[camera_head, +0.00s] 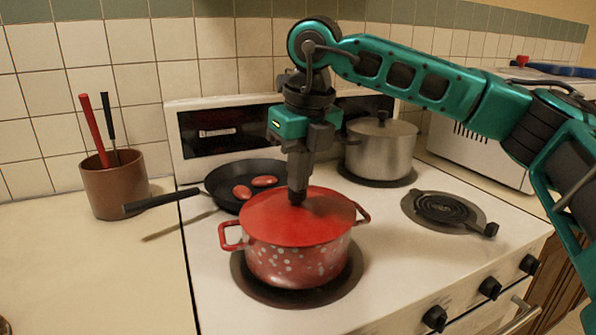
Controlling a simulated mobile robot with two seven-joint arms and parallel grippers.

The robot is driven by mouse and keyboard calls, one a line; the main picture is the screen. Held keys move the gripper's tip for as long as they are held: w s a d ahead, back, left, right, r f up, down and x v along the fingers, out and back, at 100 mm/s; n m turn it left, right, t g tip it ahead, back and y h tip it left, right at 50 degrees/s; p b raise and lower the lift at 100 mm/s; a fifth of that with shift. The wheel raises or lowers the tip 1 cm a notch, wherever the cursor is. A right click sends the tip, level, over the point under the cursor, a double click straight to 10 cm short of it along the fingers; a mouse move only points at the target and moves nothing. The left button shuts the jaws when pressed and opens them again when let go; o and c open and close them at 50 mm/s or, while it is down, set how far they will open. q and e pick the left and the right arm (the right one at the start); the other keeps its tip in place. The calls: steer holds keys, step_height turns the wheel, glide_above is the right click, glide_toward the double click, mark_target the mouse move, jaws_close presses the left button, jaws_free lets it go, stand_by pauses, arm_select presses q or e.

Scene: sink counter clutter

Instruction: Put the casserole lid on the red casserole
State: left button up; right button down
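The red casserole (290,262), speckled with pale spots and with two side handles, stands on the front left burner. The red casserole lid (265,222) lies over its opening, and I see no clear gap between lid and rim. My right gripper (297,197) points straight down at the middle of the lid, its fingertips at the lid's top. The fingers hide the lid's knob, and I cannot tell whether they are closed on it. My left gripper is not in view.
A black frying pan (222,198) with sausage-like pieces (264,181) sits behind left. A lidded steel pot (381,155) stands behind right. A small black pan or grate (447,208) lies on the right burner. A brown crock (115,187) holds utensils. The left counter is mostly clear.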

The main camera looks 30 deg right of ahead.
steer(key=shift+r+p, duration=0.4)
steer(key=shift+p, duration=0.25)
steer(key=shift+s+d+f, duration=0.1)
steer(key=shift+s+f, duration=0.05)
steer(key=shift+s, duration=0.05)
steer(key=s+d+b, duration=0.1)
steer(key=s, duration=1)
steer(key=shift+s+d, duration=0.25)
steer(key=shift+s, duration=0.05)
